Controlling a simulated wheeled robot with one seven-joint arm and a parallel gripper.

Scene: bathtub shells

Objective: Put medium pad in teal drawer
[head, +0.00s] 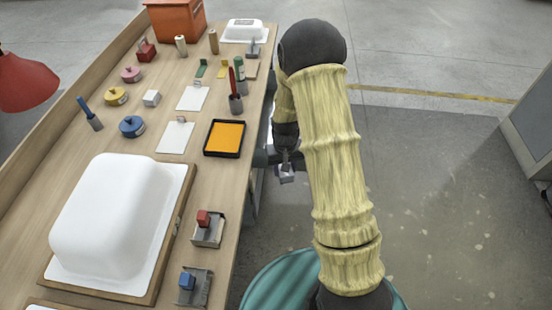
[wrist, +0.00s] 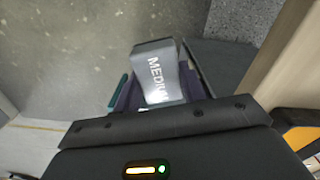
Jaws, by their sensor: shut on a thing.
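My gripper (head: 287,158) is off the right edge of the workbench, over the floor side, pointing down. In the wrist view the pad (wrist: 155,72) shows a grey face with white lettering that begins "MEDIU", the rest cut off by my gripper (wrist: 160,100). A small teal sliver shows left of the pad there; I cannot tell what it belongs to. I cannot make out a teal drawer in either view.
The workbench (head: 240,190) holds a large white tub shell (head: 110,215), an orange tray (head: 225,138), two holders with a red block (head: 204,218) and a blue block (head: 187,281), and several small tools. A grey cabinet (head: 530,110) stands at right. The floor between is clear.

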